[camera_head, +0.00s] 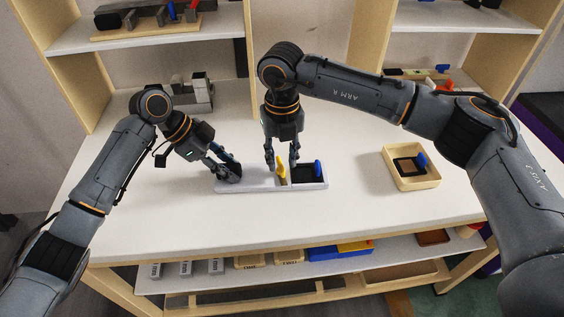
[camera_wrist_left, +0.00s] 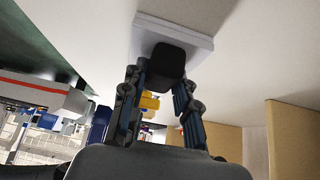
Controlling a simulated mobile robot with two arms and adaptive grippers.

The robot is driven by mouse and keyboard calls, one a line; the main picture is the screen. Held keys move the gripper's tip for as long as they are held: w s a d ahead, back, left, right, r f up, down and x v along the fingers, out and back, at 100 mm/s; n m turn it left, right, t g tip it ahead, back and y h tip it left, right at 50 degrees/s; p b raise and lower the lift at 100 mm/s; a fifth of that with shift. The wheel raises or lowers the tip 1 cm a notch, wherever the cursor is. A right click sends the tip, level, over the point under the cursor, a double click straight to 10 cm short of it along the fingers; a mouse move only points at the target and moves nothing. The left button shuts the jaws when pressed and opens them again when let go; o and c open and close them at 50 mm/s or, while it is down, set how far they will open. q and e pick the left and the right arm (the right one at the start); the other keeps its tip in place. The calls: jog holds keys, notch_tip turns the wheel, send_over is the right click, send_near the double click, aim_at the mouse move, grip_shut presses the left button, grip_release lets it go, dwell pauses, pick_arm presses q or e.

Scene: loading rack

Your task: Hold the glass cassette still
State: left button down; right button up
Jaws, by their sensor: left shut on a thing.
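The glass cassette, as I take it, is the long pale grey holder (camera_head: 253,184) on the white table, with a dark block at its left end. My left gripper (camera_head: 229,172) is shut on this block; in the left wrist view the black block (camera_wrist_left: 168,62) sits between the fingers (camera_wrist_left: 160,88). My right gripper (camera_head: 281,163) points down over the holder, fingers apart. A yellow upright piece (camera_head: 282,174) stands between or just behind its fingertips; contact is unclear. A black slot with a blue tab (camera_head: 318,168) is at the right end.
A tan tray (camera_head: 407,182) with a black piece and a blue tab stands to the right. Grey blocks (camera_head: 197,92) stand at the back left. The front of the tabletop is clear. A lower shelf (camera_head: 330,270) holds several boxes.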

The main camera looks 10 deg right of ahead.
jog(key=shift+f, duration=1.05)
grip_shut()
